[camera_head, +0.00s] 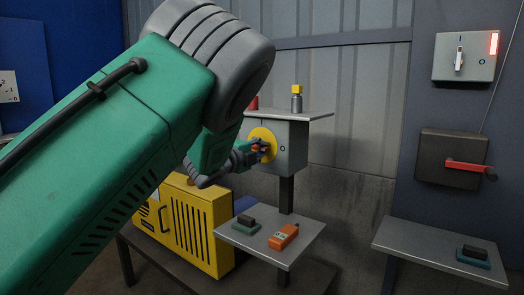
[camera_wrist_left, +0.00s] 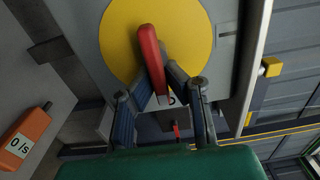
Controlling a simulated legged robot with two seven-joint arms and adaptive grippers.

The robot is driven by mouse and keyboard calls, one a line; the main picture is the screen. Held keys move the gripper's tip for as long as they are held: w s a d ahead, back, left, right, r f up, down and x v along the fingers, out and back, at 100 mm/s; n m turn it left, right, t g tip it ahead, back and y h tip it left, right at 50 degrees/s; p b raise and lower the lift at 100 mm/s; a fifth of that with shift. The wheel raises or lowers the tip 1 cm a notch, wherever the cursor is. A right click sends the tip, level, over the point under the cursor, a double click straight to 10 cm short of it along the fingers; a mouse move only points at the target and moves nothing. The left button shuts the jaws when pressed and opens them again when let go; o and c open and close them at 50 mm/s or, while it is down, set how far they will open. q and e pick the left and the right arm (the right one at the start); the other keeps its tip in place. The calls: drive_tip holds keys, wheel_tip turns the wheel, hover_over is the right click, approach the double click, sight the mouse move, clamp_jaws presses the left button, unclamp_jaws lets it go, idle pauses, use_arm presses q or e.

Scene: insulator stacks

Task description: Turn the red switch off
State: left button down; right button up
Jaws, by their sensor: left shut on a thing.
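The red switch (camera_head: 265,148) is a red handle on a round yellow plate (camera_head: 261,134) on a grey box (camera_head: 294,151), marked I at the top and 0 at the right. My left gripper (camera_head: 257,149) is at the handle and partly hides it, so its exact angle is hard to tell in the head view. In the left wrist view, the red handle (camera_wrist_left: 150,50) stands out from the yellow plate (camera_wrist_left: 117,35), between the two fingers of my left gripper (camera_wrist_left: 163,90), which is shut on it. A partly hidden white label lies behind its lower end. My right gripper is not in view.
Below the box, a grey shelf (camera_head: 285,258) holds an orange device (camera_head: 283,237) and a dark block (camera_head: 246,220). A yellow cabinet (camera_head: 190,226) stands left. On the right are a white switch box (camera_head: 450,68) and a dark box (camera_head: 433,158) with a red lever (camera_head: 466,166).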

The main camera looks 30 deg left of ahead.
use_arm(q)
drive_tip(key=c, duration=1.6)
unclamp_jaws()
drive_tip(key=shift+s+f, duration=0.1)
drive_tip(key=shift+f, duration=0.35)
drive_tip(key=shift+r, duration=0.15)
drive_tip(key=s, duration=1.1)
drive_tip(key=shift+s+a, duration=0.4)
